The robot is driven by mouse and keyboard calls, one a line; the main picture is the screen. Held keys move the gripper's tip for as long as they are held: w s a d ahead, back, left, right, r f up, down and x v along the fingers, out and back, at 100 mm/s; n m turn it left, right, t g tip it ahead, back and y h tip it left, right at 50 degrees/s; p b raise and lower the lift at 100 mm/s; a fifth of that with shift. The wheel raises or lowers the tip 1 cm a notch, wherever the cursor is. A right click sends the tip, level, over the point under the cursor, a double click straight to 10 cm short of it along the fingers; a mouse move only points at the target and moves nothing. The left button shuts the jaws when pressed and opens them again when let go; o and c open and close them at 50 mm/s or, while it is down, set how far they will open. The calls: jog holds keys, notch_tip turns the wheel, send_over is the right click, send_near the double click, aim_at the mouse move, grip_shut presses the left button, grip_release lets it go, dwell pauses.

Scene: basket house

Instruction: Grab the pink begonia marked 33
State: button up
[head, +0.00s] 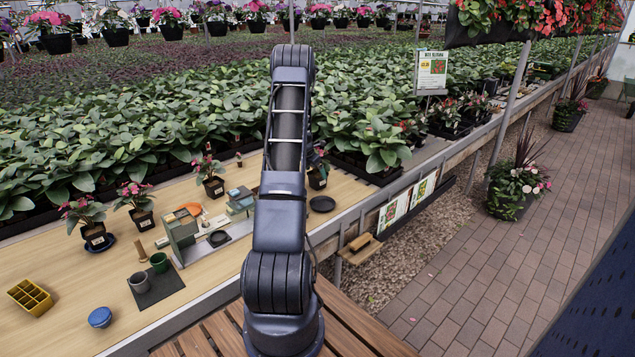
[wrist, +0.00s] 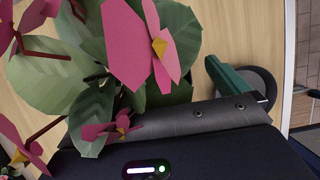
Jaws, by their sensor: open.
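A pink begonia fills the left and middle of the wrist view (wrist: 125,45), with large pink petals, yellow centres and green leaves close to the camera. My gripper (wrist: 155,75) is open at this plant. One green finger shows to its right; the other is hidden by leaves. In the head view my arm covers most of the gripper, and a dark pot (head: 318,180) shows just right of the arm. Other pink begonias in labelled dark pots stand at the left (head: 94,235), beside it (head: 142,218) and further back (head: 213,186). Their numbers are too small to read.
A dark saucer (head: 322,204) lies near the table's front edge. A grey-green device (head: 180,232), two cups on a dark mat (head: 155,288), a yellow tray (head: 30,296) and a blue lidded pot (head: 100,317) stand left. Dense green plants (head: 130,130) fill the back.

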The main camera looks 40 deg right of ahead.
aim_at(318, 176)
jog(key=shift+x, duration=3.6)
jog(key=shift+w+r, duration=0.1)
jog(key=shift+w, duration=0.1)
jog(key=c, duration=1.2)
